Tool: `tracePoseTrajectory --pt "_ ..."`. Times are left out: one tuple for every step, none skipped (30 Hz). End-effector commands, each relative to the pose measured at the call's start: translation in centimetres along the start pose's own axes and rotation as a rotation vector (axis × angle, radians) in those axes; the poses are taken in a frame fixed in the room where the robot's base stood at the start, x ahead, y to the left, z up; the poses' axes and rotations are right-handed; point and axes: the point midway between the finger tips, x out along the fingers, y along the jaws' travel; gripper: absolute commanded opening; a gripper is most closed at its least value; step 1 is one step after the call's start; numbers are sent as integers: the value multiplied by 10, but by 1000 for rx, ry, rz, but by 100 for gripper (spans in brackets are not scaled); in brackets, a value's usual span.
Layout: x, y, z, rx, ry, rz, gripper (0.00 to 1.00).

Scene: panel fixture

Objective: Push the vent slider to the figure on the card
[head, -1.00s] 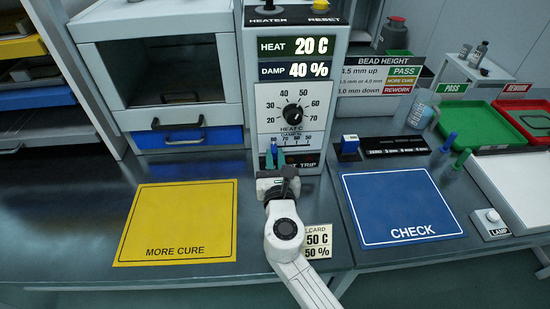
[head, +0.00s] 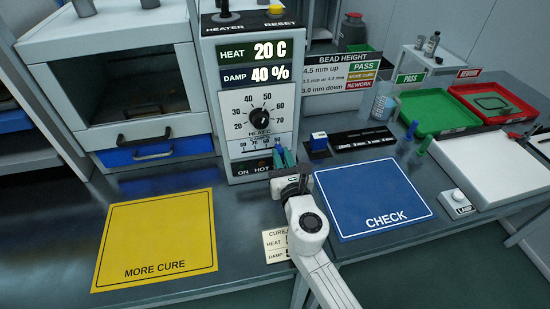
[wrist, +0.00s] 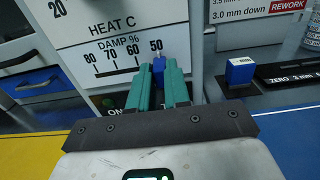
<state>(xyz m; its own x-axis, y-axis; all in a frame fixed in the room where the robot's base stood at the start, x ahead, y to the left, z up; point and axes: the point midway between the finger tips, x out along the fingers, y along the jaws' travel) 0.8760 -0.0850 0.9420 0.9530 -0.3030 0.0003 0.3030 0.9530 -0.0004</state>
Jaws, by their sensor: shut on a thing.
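The cure unit's front panel (head: 232,128) carries a DAMP % scale, marked 80 to 50 from left to right in the wrist view (wrist: 125,62). The blue vent slider knob (wrist: 158,66) stands just right of the 50 mark. My gripper (wrist: 158,88) is shut on this knob, with one teal finger on each side. In the head view my gripper (head: 284,158) is at the panel's lower right. The display (head: 254,74) reads DAMP 40 %. The cure card (head: 274,247) lies on the bench, partly hidden by my arm; its figures are mostly covered.
The heat dial (head: 260,118) sits above the scale, and the display also reads HEAT 20 C. A yellow MORE CURE mat (head: 155,235) lies left and a blue CHECK mat (head: 370,195) right. A blue-topped block (head: 318,142) stands close right of the panel.

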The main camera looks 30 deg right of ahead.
Motion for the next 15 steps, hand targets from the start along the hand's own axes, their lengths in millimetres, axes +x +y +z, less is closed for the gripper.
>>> tracePoseTrajectory --pt "0 -5 0 0 1 -12 0" --pt "0 -5 0 0 1 -13 0" --pt "0 -6 0 0 1 -14 0" --pt "0 -6 0 0 1 -14 20" --pt "0 -6 0 0 1 -14 23" --pt "0 -6 0 0 1 -14 26" --pt "0 -6 0 0 1 -14 29" --pt "0 -6 0 0 1 -14 32" --pt "0 -5 0 0 1 -13 36" --pt "0 -5 0 0 1 -12 39" --pt "0 -5 0 0 1 -12 42" --pt "0 -4 0 0 1 -11 43" --pt "0 -4 0 0 1 -10 43" --pt "0 -4 0 0 1 -10 43" --pt "0 -4 0 0 1 -9 43"
